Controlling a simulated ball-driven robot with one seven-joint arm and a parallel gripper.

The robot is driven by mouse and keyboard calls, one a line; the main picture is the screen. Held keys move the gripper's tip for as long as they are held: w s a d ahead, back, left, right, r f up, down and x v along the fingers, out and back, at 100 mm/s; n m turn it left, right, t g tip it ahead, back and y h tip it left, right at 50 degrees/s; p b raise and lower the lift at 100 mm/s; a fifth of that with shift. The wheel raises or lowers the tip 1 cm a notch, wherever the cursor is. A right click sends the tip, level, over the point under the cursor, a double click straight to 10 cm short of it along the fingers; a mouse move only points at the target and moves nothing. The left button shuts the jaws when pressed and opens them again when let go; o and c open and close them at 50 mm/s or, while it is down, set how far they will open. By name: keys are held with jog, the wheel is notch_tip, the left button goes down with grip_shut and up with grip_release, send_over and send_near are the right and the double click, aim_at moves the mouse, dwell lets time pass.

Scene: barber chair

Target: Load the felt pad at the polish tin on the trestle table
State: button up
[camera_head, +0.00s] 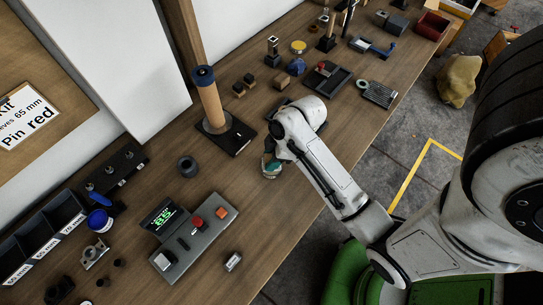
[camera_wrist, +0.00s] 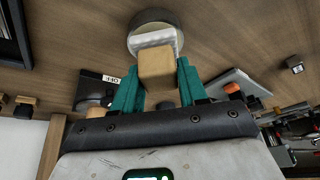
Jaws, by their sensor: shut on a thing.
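My gripper (camera_wrist: 160,88) is shut on a small tan block, the felt pad (camera_wrist: 157,65), held between its teal fingers. A pale layer shows at the block's far end. That end overlaps a round, grey-rimmed tin (camera_wrist: 150,16) on the table, which looks like the polish tin. I cannot tell whether pad and tin touch. In the head view my gripper (camera_head: 270,166) is low over the trestle table (camera_head: 285,205), and my arm hides most of the pad and tin.
A post on a black base (camera_head: 237,140) stands behind my gripper. A dark ring (camera_head: 187,166) and a console (camera_head: 193,240) with a green display are to the left. A black tray (camera_head: 327,82) and small blocks lie beyond. Bare tabletop lies in front of the gripper.

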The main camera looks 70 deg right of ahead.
jog(key=shift+f, duration=0.55)
dwell(1.8)
jog(key=shift+r, duration=3.55)
